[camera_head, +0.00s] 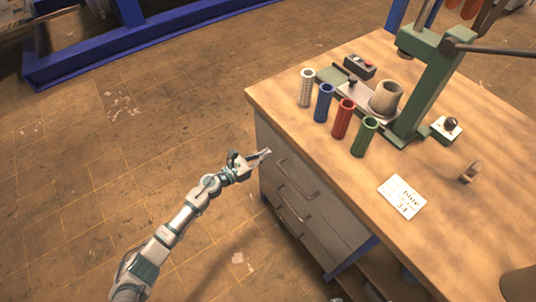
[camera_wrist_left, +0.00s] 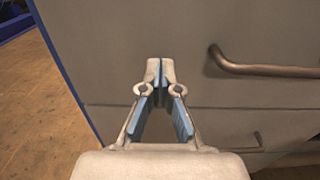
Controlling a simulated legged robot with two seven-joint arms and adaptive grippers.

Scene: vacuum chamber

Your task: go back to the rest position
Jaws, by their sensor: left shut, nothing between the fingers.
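My left gripper (camera_head: 262,156) is shut and empty. In the head view it is beside the drawer cabinet (camera_head: 292,163), below the wooden tabletop and near its left corner. In the left wrist view my left gripper (camera_wrist_left: 160,62) has its fingertips together in front of the cabinet's grey drawer face (camera_wrist_left: 150,25). A metal drawer handle (camera_wrist_left: 265,69) is to the right of the fingertips, apart from them. My right gripper is not in view.
The workbench (camera_head: 330,170) holds white, blue, red and green tubes (camera_head: 342,118), a green press (camera_head: 425,85), a control box (camera_head: 360,66) and a printed card (camera_head: 401,196). A blue frame (camera_head: 130,42) stands at the back left. The floor on the left is clear.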

